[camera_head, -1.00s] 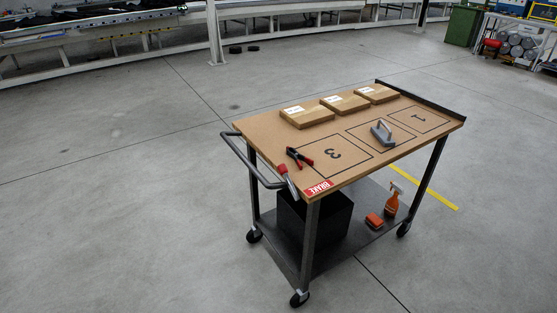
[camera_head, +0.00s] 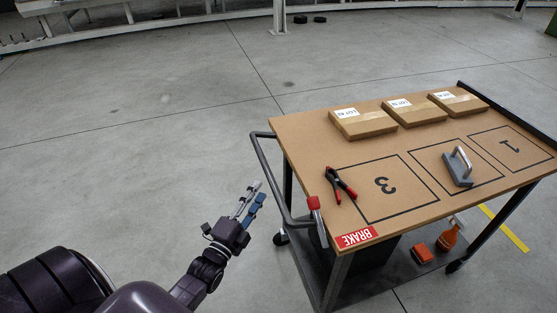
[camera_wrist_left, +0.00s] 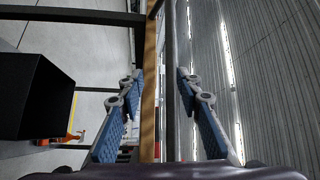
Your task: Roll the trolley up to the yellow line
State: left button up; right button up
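The trolley (camera_head: 300,128) stands at the right in the head view, with a wooden top and dark legs on castors. Its grey handle (camera_head: 262,160) sticks out at the left end. A red-tipped lever (camera_head: 314,203) is beside the red BRAKE label (camera_head: 357,237). The yellow line (camera_head: 507,231) lies on the floor beyond the trolley, partly hidden by it. My left gripper (camera_head: 256,194) is open and empty, just left of the handle and apart from it. In the left wrist view its fingers (camera_wrist_left: 159,75) are spread, with the handle bar (camera_wrist_left: 170,60) in the gap ahead. My right gripper is not in view.
On the top lie three cardboard boxes (camera_head: 362,124), red-handled pliers (camera_head: 340,184) and a grey tool with a handle (camera_head: 458,168). The lower shelf carries a black box (camera_wrist_left: 35,95), an orange spray bottle (camera_head: 448,238) and an orange block (camera_head: 422,254). The floor at the left is clear.

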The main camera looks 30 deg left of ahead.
aim_at(267, 173)
pick_arm(q)
jog(key=w, duration=0.2)
jog(key=w+r, duration=0.1)
jog(key=w, duration=0.1)
jog(key=w+r+p, duration=0.1)
jog(key=w, duration=0.1)
jog(key=shift+w+a+r, duration=0.25)
jog(key=shift+a, duration=0.1)
jog(key=shift+w+r, duration=0.1)
jog(key=shift+w, duration=0.35)
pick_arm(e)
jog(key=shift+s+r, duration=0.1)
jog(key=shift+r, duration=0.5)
pick_arm(q)
grip_shut()
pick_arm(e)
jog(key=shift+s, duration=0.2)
